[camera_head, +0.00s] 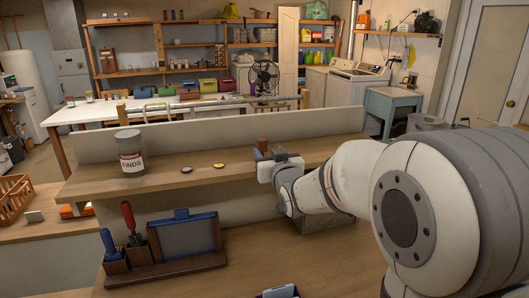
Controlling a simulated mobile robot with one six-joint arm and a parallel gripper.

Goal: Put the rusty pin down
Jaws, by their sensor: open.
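My gripper (268,156) is low over the wooden shelf (110,186), near its right part. Its jaws are open, and I see nothing clearly held between them. Two small round pieces lie on the shelf to the left of my gripper: a yellow one (218,167) and a darker, brownish one (187,170). I cannot tell whether either is the rusty pin. A small brown block-like shape (263,144) shows just behind the jaws; I cannot tell what it is. My gripper and arm hide part of the shelf.
A grey jar labelled "FINDS" (131,152) stands on the shelf's left part. Below, a wooden holder (170,268) carries a blue-framed panel (186,235) and red- and blue-handled tools. A low pale wall (230,132) backs the shelf. The shelf between jar and gripper is mostly clear.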

